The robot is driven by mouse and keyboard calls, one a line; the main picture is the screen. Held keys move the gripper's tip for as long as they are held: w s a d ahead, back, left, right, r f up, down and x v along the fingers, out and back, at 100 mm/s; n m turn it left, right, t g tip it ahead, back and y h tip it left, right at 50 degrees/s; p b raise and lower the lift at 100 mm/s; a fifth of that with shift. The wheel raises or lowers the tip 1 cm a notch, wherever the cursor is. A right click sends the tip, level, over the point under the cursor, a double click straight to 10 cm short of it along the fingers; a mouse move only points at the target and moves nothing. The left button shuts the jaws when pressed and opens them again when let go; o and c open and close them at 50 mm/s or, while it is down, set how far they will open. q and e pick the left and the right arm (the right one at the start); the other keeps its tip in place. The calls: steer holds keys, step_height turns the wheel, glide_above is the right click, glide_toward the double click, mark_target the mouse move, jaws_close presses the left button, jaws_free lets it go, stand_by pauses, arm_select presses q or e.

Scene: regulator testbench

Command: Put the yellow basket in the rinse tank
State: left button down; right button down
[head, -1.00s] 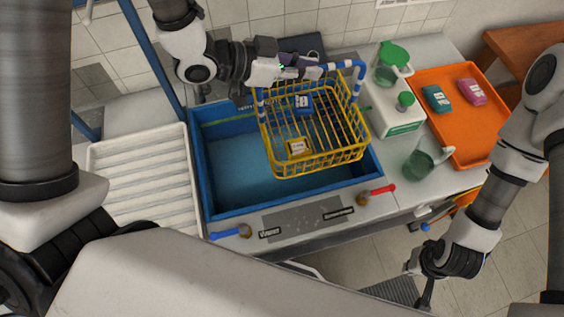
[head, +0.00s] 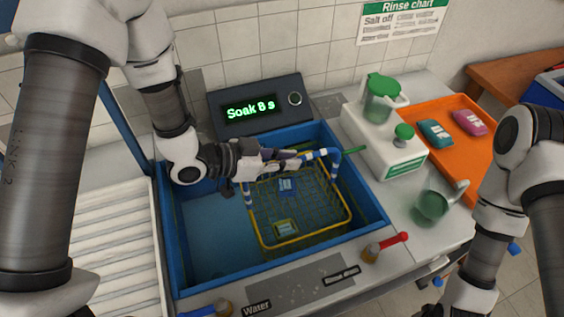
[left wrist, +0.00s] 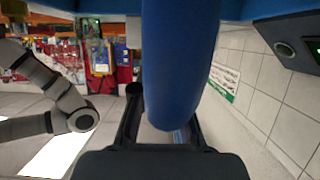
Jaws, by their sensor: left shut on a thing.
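The yellow basket (head: 343,211) sits low inside the blue rinse tank (head: 172,240), in its right half. Its lower wires look dulled, as if under water. Two small packets lie in it, one blue (head: 287,186) and one yellowish (head: 285,228). My left gripper (head: 300,160) is shut on the basket's blue and white striped handle (head: 335,160). In the left wrist view the blue handle (left wrist: 180,60) fills the space between the fingers. My right arm stands at the right, and its gripper is out of the frame.
A black timer box (head: 262,112) behind the tank reads "Soak 8 s". A white unit (head: 385,150) with a green-lidded jug and an orange tray (head: 460,150) stand right. A green-tinted jug (head: 432,205) is nearer. A white ribbed drainer (head: 115,235) is left.

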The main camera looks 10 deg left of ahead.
arm_select(q)
steer(key=shift+f, duration=2.35)
steer(key=c, duration=1.2)
jaws_free()
steer(key=shift+s, duration=0.1)
arm_select(e)
steer(key=shift+s+r, duration=0.1)
steer(key=shift+r, duration=0.05)
